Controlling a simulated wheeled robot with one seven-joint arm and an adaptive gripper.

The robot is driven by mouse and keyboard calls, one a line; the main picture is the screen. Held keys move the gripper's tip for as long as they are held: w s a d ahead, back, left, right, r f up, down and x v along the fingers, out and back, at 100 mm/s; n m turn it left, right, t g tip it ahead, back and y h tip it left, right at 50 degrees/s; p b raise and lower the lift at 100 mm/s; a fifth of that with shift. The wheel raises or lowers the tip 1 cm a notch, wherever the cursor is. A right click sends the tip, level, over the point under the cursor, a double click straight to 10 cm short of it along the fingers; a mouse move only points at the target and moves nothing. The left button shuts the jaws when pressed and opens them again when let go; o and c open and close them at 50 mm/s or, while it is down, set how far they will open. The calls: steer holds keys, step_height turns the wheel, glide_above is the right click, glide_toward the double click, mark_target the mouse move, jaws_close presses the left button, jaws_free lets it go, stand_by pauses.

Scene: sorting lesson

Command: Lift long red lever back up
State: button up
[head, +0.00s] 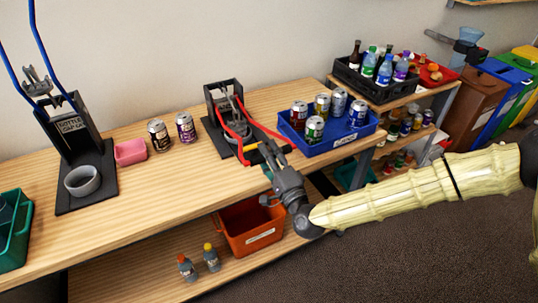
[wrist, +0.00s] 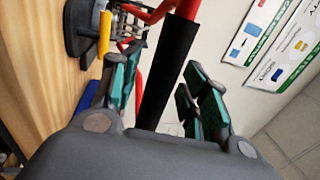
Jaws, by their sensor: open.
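The can crusher (head: 222,106) is a dark frame on a black base, standing on the wooden bench. Its long red lever (head: 268,130) slopes down and out toward the front right. In the wrist view the lever (wrist: 187,9) ends in a black grip (wrist: 168,70). My gripper (head: 270,153) is at the bench's front edge, near the lever's outer end. In the wrist view my gripper (wrist: 160,78) is open, with its green-padded fingers on either side of the black grip. Whether a pad touches the grip I cannot tell.
A blue tray of cans (head: 340,139) stands just right of the crusher. Two cans (head: 158,134), a pink block (head: 130,152) and a bottle-cap device (head: 77,140) are to the left. An orange bin (head: 250,232) is on the lower shelf below my gripper.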

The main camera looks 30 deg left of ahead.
steer(key=shift+c, duration=0.2)
jaws_close()
steer(key=shift+r, duration=0.15)
